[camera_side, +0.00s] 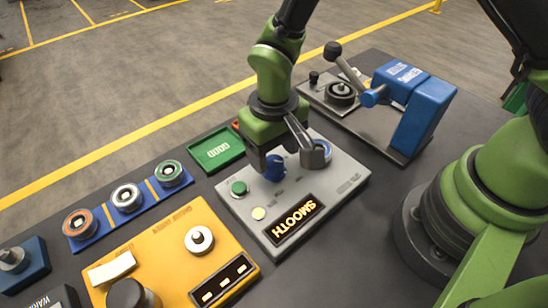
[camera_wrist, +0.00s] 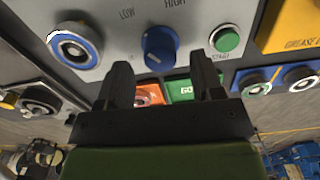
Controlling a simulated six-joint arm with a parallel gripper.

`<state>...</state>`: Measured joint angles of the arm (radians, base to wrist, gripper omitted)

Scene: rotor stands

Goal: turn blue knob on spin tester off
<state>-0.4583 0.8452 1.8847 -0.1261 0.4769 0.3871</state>
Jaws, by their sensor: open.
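The spin tester is a grey panel (camera_side: 330,190) with a lit display (camera_side: 292,217) reading SMOOTH. Its blue knob (camera_side: 275,168) is partly behind my gripper (camera_side: 287,158) in the side view. In the wrist view the blue knob (camera_wrist: 160,45) stands below the LOW and HIGH labels, with a small pale mark at its lower left; I cannot tell its exact setting. My open gripper (camera_wrist: 164,82) has its fingers apart and empty, with the knob ahead of the gap between them. No contact with the knob shows.
The green START button (camera_wrist: 226,39) and a blue-ringed fitting (camera_wrist: 75,46) flank the knob. A green tray (camera_side: 217,150) lies behind the panel. A yellow panel (camera_side: 175,250) stands to the left, and a blue machine with a lever (camera_side: 425,105) to the right.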

